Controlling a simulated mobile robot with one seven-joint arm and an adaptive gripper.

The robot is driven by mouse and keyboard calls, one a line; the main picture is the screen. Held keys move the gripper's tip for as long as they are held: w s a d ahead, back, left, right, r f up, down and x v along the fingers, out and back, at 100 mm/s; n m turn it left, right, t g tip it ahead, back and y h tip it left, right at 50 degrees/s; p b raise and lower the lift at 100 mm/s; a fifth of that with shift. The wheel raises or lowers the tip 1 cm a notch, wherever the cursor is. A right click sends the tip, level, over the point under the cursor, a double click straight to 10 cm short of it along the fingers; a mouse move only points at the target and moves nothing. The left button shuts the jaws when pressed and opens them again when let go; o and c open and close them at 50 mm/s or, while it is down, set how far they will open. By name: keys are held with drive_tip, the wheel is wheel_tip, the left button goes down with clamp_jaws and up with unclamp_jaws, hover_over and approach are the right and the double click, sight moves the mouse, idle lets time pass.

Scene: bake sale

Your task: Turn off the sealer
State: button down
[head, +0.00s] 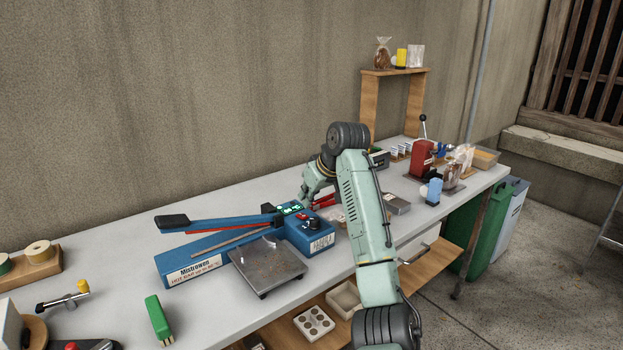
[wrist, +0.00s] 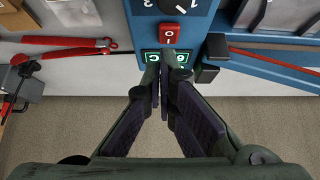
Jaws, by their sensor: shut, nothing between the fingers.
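The blue sealer (head: 315,236) lies on the table with its long arm raised to the left. Its green display (head: 289,209) is lit, and a red rocker switch marked I and O (wrist: 167,32) shows in the wrist view beside a black dial (wrist: 172,6). My gripper (head: 306,196) is shut and empty at the sealer's control end. In the wrist view my gripper's fingertips (wrist: 164,60) lie over the green display, just short of the red switch, and hide the display's middle. I cannot tell whether they touch the sealer.
A metal plate on feet (head: 267,265) stands in front of the sealer. Red-handled pliers (wrist: 65,46) lie beside it. A wooden shelf (head: 395,72) and a red press (head: 422,158) stand farther right. A green brush (head: 158,320) lies at the front left.

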sight(305, 214)
drive_tip(key=shift+s+d+f, duration=0.15)
drive_tip(key=shift+f, duration=0.8)
drive_tip(key=shift+f, duration=0.25)
drive_tip(key=f+t+y+b, duration=0.1)
drive_tip(key=b, duration=0.2)
drive_tip(key=shift+s+f, duration=0.1)
drive_tip(key=shift+f, duration=0.05)
drive_tip(key=shift+s+d+f+t+b, duration=0.15)
drive_tip(key=shift+t+b, duration=0.45)
drive_tip(key=shift+b, duration=0.3)
drive_tip(key=shift+r+p, duration=0.55)
drive_tip(key=shift+r, duration=0.05)
